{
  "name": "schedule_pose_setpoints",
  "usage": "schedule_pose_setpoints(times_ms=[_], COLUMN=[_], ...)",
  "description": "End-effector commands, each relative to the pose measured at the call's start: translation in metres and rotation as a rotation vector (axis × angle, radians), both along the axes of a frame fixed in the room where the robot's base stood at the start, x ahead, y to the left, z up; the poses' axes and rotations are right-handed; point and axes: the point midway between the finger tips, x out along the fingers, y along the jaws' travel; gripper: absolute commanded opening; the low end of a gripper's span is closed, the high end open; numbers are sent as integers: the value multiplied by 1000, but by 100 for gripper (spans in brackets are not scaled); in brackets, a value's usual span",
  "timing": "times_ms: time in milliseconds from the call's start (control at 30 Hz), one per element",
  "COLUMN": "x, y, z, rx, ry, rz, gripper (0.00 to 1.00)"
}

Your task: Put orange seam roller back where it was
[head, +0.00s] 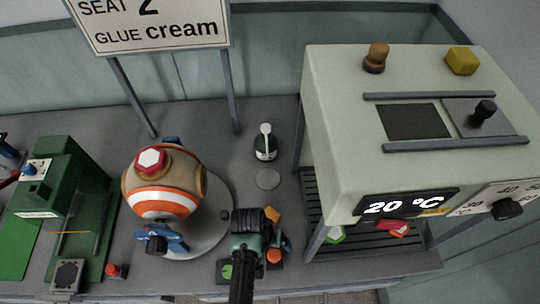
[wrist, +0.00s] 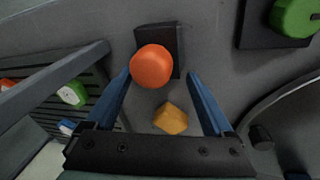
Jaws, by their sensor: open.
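The orange seam roller shows its rounded orange end (wrist: 152,66) in the wrist view, at a dark block (wrist: 169,40) on the grey bench. In the head view its orange end (head: 274,256) is partly hidden by my arm. My gripper (wrist: 158,77) is open, with one blue finger on each side of the orange end in the picture. I see no clear contact with it. In the head view my gripper (head: 272,244) is mostly hidden behind the wrist.
An amber block (wrist: 171,118) lies near the roller. A green-topped piece (head: 227,271) on a dark block stands beside it. The panelled ball (head: 163,190) on its round plate stands left. The heated cabinet (head: 335,130) with a slatted rack stands right. A small bottle (head: 265,147) stands behind.

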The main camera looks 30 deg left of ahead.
Motion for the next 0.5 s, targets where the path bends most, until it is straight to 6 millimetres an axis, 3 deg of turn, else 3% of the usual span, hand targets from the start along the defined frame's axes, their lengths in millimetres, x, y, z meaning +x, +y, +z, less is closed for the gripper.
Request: schedule_pose_setpoints(times_ms=[167, 500], x=[-3, -15], y=[4, 14], z=[23, 89], rx=[1, 2], ry=[-3, -3], rz=[1, 1], gripper=[87, 87])
